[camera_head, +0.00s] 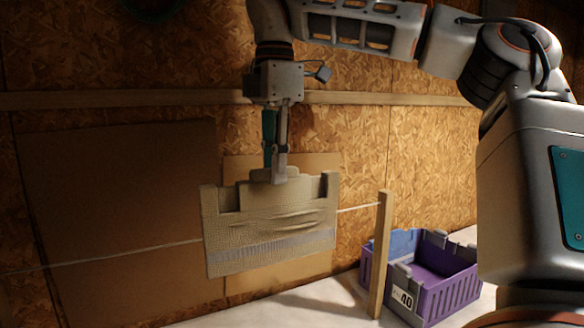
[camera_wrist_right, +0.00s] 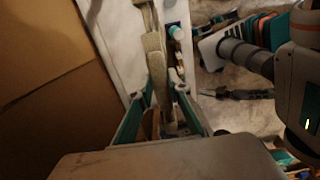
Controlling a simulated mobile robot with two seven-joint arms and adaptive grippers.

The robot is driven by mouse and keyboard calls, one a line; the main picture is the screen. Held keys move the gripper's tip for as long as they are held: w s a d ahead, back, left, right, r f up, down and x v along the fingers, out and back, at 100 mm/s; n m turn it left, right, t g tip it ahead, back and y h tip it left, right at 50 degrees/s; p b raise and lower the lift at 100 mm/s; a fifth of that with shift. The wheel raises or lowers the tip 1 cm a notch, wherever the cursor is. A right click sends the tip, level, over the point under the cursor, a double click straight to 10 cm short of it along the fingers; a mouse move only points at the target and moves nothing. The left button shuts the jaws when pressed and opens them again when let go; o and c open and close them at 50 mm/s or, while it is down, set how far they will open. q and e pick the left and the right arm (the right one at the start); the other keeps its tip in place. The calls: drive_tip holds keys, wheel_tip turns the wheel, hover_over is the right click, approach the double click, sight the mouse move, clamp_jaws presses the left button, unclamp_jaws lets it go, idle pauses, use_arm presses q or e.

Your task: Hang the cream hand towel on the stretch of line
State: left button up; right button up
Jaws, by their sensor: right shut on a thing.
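The cream hand towel (camera_head: 268,238) hangs spread out in the head view, with a pale grey band near its lower edge and creases across its middle. My right gripper (camera_head: 275,172) is shut on the middle of its top edge from above. In the right wrist view the towel (camera_wrist_right: 155,58) shows nearly edge-on, as a narrow strip running to the fingers of my right gripper (camera_wrist_right: 163,103). The thin white line (camera_head: 130,253) runs behind the towel to a wooden post (camera_head: 383,250). Whether the towel touches the line is hidden. My left gripper is not in view.
A purple and grey crate (camera_head: 445,290) stands on the pale floor right of the post, close to it. Brown panels (camera_head: 120,220) lean on the chipboard wall behind the line. A wooden rail (camera_head: 120,99) crosses the wall higher up.

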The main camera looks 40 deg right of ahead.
sight(238, 183)
drive_tip(key=a, duration=0.2)
drive_tip(key=w+a+p, duration=0.1)
drive_tip(key=a, duration=0.1)
drive_tip(key=w+a, duration=0.1)
drive_tip(key=a, duration=0.1)
drive_tip(key=shift+a, duration=0.25)
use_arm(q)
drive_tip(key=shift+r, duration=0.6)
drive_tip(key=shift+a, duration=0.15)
use_arm(e)
drive_tip(key=shift+d, duration=0.1)
